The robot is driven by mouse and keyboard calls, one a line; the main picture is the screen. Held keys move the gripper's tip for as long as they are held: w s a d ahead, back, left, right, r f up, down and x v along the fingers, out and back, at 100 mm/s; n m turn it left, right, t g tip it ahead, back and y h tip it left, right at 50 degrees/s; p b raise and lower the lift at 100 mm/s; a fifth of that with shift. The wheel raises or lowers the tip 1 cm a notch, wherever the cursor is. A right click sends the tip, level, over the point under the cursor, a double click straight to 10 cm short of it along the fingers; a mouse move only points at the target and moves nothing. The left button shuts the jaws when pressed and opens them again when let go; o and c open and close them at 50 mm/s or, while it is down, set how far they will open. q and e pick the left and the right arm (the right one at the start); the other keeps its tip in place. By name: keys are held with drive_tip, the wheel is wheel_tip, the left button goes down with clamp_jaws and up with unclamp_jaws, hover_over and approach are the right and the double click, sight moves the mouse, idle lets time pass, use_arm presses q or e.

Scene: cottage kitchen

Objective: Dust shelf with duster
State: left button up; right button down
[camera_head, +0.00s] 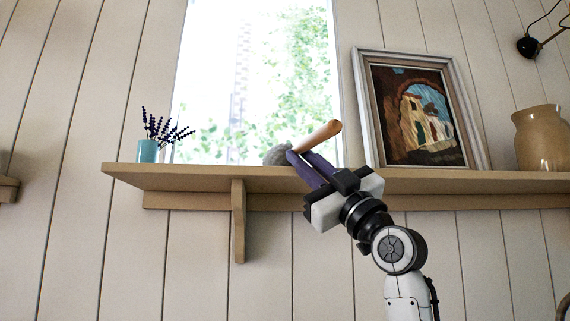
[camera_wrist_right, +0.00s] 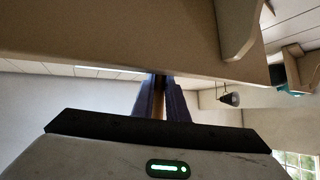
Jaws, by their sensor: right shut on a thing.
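The wooden shelf (camera_head: 240,178) runs along the wall, with a bracket under it. My right gripper (camera_head: 302,160) is at the shelf's front edge, reaching up from below right. It is shut on the wooden handle of the duster (camera_head: 318,136). The duster's grey fluffy head (camera_head: 277,155) is at the shelf top, left of the fingers; I cannot tell whether it touches the surface. In the right wrist view the fingers (camera_wrist_right: 160,98) hold the handle, and the shelf's underside (camera_wrist_right: 120,35) fills the top. My left gripper is not in view.
A teal cup (camera_head: 148,151) with dark purple sprigs stands near the shelf's left end. A framed painting (camera_head: 420,112) leans on the wall at right, and a tan jar (camera_head: 541,140) stands further right. A dark wall lamp (camera_head: 528,46) is above. The shelf between cup and duster is clear.

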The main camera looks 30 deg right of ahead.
drive_tip(key=s+d, duration=0.4)
drive_tip(key=d, duration=0.4)
drive_tip(key=s+d, duration=0.4)
drive_tip(key=d, duration=0.4)
drive_tip(key=w+a+p, duration=0.1)
drive_tip(key=w+a, duration=0.5)
drive_tip(key=a, duration=0.6)
drive_tip(key=w+a, duration=0.6)
drive_tip(key=a, duration=0.6)
drive_tip(key=w+a+p, duration=0.1)
drive_tip(key=w+a, duration=0.5)
drive_tip(key=a, duration=0.6)
drive_tip(key=s+a+r+b, duration=0.1)
drive_tip(key=s+a+b, duration=0.2)
drive_tip(key=s, duration=0.6)
drive_tip(key=s+a+r+b, duration=0.2)
drive_tip(key=s+a, duration=0.4)
drive_tip(key=s, duration=0.3)
drive_tip(key=shift+b, duration=0.45)
drive_tip(key=shift+s+r, duration=0.1)
drive_tip(key=shift+s, duration=0.05)
